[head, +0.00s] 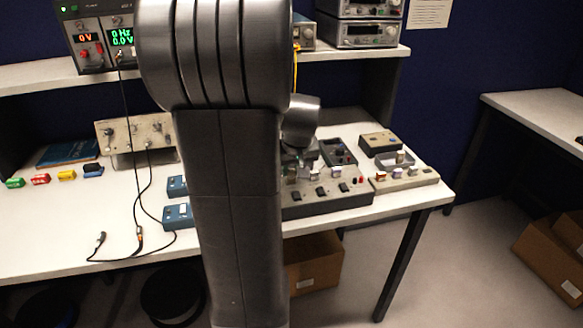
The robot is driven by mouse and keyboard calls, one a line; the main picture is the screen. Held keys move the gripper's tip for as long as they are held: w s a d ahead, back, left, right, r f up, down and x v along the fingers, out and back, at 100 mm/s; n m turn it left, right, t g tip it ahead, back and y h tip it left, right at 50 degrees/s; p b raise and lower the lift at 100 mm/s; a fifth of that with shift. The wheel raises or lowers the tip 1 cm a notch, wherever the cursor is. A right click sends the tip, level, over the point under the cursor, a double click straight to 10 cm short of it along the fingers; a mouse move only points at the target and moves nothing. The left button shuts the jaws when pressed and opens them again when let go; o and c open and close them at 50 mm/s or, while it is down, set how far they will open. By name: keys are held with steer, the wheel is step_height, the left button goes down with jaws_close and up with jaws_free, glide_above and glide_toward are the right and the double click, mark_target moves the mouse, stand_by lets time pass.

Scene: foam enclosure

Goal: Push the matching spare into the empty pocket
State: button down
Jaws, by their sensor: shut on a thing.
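My gripper (304,161) is small and dark at the end of my arm, low over the grey panel (325,203) right of centre. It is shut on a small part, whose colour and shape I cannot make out. The panel carries several small light modules and black switches along its top; its left end is hidden behind my arm. I cannot tell which pocket is empty.
Two blue boxes (178,216) sit left of my arm. Black cables (140,215) lie on the white table (60,235). A shelf with instruments (360,33) runs behind.

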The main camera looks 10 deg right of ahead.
steer(key=shift+f+b, duration=0.65)
steer(key=shift+f, duration=0.3)
steer(key=c, duration=1.2)
jaws_free()
steer(key=shift+r, duration=0.1)
steer(key=v, duration=1.4)
steer(key=shift+p, duration=0.4)
